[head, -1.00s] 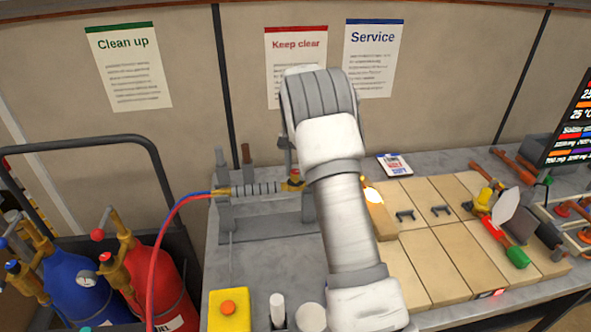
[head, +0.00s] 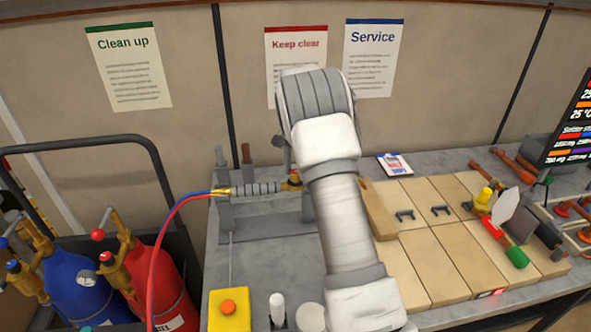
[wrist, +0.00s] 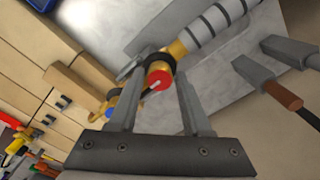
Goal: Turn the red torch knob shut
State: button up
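The torch (head: 255,189), with a brass body and grey-banded handle, lies level in a grey stand at the bench's left part. Its red knob (head: 294,174) shows just left of my arm. In the wrist view the red knob (wrist: 158,79) sits on the brass torch body (wrist: 176,50), with a dark mark on its face. My gripper (wrist: 159,82) has one finger on each side of the knob, with a gap visible at least on the right. It looks open around the knob. In the head view my arm hides the fingers and the torch nozzle. No flame shows.
Red and blue hoses run from the torch toward the red cylinder (head: 165,288) and blue cylinder (head: 75,290). A yellow box with an orange button (head: 228,308) stands in front. Wooden blocks (head: 440,255) and tools lie to the right. Grey uprights (wrist: 285,70) stand near my gripper.

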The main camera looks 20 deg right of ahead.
jog(key=shift+o, duration=1.2)
notch_tip(320, 180, up, 17)
jog(key=shift+r, duration=0.2)
